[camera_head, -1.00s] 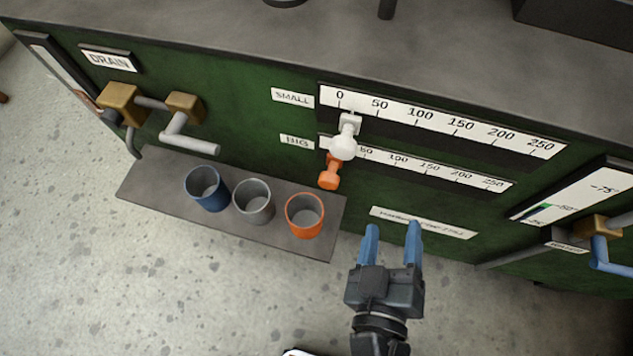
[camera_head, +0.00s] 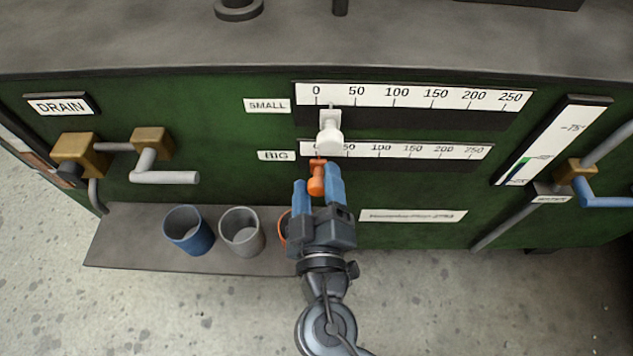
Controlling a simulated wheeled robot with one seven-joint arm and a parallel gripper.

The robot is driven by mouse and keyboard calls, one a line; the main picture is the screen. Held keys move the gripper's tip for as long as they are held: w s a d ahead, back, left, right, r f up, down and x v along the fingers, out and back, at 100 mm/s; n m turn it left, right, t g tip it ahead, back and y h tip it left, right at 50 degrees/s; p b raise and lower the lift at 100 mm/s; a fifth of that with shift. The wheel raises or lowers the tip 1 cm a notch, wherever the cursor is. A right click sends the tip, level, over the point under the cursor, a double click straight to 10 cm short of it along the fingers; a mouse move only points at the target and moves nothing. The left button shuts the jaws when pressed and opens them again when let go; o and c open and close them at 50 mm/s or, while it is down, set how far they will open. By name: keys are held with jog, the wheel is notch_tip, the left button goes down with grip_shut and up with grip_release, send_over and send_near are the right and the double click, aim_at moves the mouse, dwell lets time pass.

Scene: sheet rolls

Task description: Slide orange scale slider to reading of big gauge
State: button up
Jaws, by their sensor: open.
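The orange slider (camera_head: 317,178) sits at the left end of the scale labelled BIG (camera_head: 400,151), close to the 0 mark. My gripper (camera_head: 318,188) is open, with its blue fingers on either side of the orange slider's knob. I cannot tell whether the fingers touch it. The white slider (camera_head: 329,132) sits on the scale labelled SMALL (camera_head: 415,97), a little right of 0, and hangs just above the orange slider. No big gauge with a readable value shows in this view.
A blue cup (camera_head: 187,231) and a grey cup (camera_head: 241,232) stand on a shelf (camera_head: 120,250) at lower left. An orange cup (camera_head: 283,228) is mostly hidden behind my gripper. Valve handles (camera_head: 165,177) and a thermometer-like gauge (camera_head: 560,125) flank the scales.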

jog(key=shift+w, duration=0.2)
jog(key=shift+c, duration=0.2)
grip_shut()
jog(key=shift+d, duration=0.1)
dwell(0.3)
